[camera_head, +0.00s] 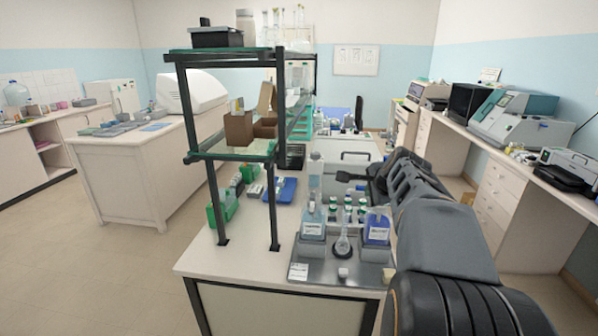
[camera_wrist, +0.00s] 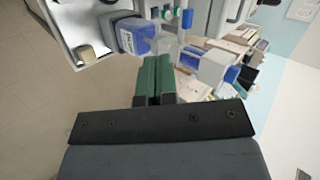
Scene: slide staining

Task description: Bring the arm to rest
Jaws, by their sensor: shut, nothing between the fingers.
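My arm reaches from the lower right over the bench (camera_head: 222,262) in the head view. My gripper (camera_wrist: 157,62) shows in the wrist view with its two green fingers together and nothing between them. In the head view its tip is hard to make out. A bottle of blue-violet liquid (camera_head: 377,232) stands in a grey holder on a metal tray (camera_head: 325,278), left of my arm. It also shows in the wrist view (camera_wrist: 133,40), left of the fingers and apart from them.
A bottle of pale blue liquid (camera_head: 313,221), a small flask (camera_head: 343,243) and several green-capped vials stand on the tray. A two-tier shelf (camera_head: 211,155) rises at the bench's left. A side counter with instruments (camera_head: 517,125) lines the right wall. Floor at left is clear.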

